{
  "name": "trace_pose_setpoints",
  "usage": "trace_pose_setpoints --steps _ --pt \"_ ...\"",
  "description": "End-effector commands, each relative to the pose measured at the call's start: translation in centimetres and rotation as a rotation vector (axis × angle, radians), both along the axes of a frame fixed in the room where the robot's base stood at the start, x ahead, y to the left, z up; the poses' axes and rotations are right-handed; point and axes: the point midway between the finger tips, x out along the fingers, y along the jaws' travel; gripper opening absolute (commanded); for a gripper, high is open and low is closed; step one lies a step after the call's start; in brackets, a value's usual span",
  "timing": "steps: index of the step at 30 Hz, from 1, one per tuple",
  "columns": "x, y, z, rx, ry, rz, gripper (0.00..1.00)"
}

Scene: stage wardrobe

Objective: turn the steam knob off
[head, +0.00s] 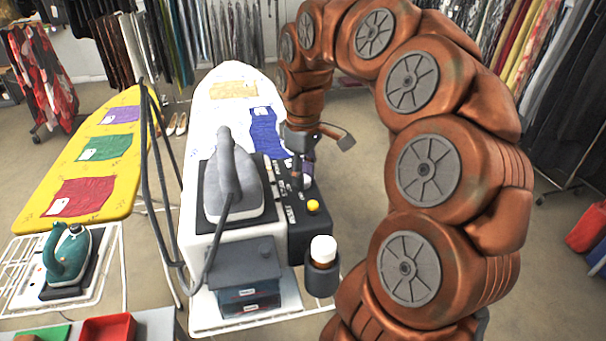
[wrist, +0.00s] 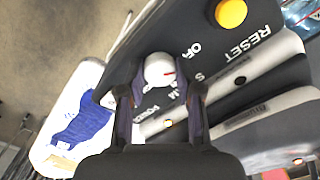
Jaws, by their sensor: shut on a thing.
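The steam knob (wrist: 160,70) is a round white knob with a red mark on the black control panel (wrist: 150,40). The red mark points to the right in the wrist view, between the OFF lettering and the partly hidden lettering below it. My gripper (wrist: 160,92) is shut on the knob, one dark finger on each side. In the head view my gripper (head: 300,172) reaches down to the panel (head: 310,233) beside the grey iron, and it mostly hides the knob there.
A yellow reset button (wrist: 231,13) is on the same panel. The grey iron (head: 232,180) stands left of my gripper, with its hose rising nearby. A white-capped bottle (head: 323,249) stands in a holder at the front. A yellow ironing board (head: 95,150) is on the left.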

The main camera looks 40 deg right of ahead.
Motion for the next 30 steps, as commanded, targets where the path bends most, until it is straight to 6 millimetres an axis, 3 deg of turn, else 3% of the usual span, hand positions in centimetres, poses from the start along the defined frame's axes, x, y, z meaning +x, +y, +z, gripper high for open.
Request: trace_pose_setpoints --steps 12,29,30 --pt "0.01 0.04 0.01 0.001 -0.001 0.2 0.0" --pt "0.02 0.03 0.0 0.0 0.0 0.233 0.0" --pt "0.02 0.03 0.0 0.0 -0.001 0.232 0.35"
